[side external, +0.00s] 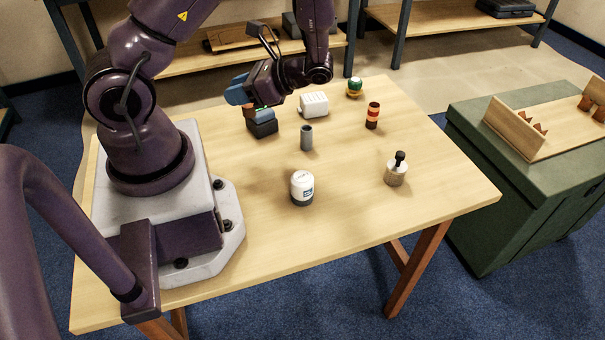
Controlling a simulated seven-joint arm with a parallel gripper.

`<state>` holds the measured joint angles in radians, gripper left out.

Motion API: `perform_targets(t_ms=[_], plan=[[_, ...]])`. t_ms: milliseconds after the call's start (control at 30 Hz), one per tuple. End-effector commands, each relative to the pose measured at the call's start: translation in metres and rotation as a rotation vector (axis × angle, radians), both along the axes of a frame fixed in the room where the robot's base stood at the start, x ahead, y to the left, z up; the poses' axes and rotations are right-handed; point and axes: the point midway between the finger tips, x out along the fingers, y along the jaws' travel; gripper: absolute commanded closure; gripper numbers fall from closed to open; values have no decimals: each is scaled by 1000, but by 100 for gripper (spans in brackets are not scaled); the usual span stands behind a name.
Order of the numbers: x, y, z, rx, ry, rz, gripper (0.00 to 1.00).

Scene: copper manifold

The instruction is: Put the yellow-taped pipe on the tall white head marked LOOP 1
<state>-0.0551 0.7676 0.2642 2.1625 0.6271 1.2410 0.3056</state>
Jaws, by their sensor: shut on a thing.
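My gripper (251,104) is at the back left of the table, low over a black block (263,128). It is shut on a small copper-coloured piece (249,109), mostly hidden by the blue parts around it. No yellow tape can be made out on this piece. A white-topped cylinder (301,184) with a blue label and a dark base stands upright near the middle front of the table, apart from my gripper. The lettering on its label is too small to read.
The wooden table (345,215) also bears a grey cylinder (306,139), a white slotted box (313,105), a red-and-dark banded cylinder (372,117), a green-and-yellow item (354,87) and a black-knobbed metal cylinder (396,172). The front right is clear. A green chest (510,185) stands at right.

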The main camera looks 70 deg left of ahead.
Motion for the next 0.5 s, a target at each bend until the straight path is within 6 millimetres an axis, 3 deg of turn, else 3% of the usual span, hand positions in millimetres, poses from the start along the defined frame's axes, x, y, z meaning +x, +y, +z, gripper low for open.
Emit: perform_targets(t_ms=[100,233,367,500], plan=[[-30,-28,-1,0,1,327,95],[-45,-65,0,1,2,673,95],[-45,-102,2,2,1,1008,95],[-28,-138,8,3,1,1357,95]])
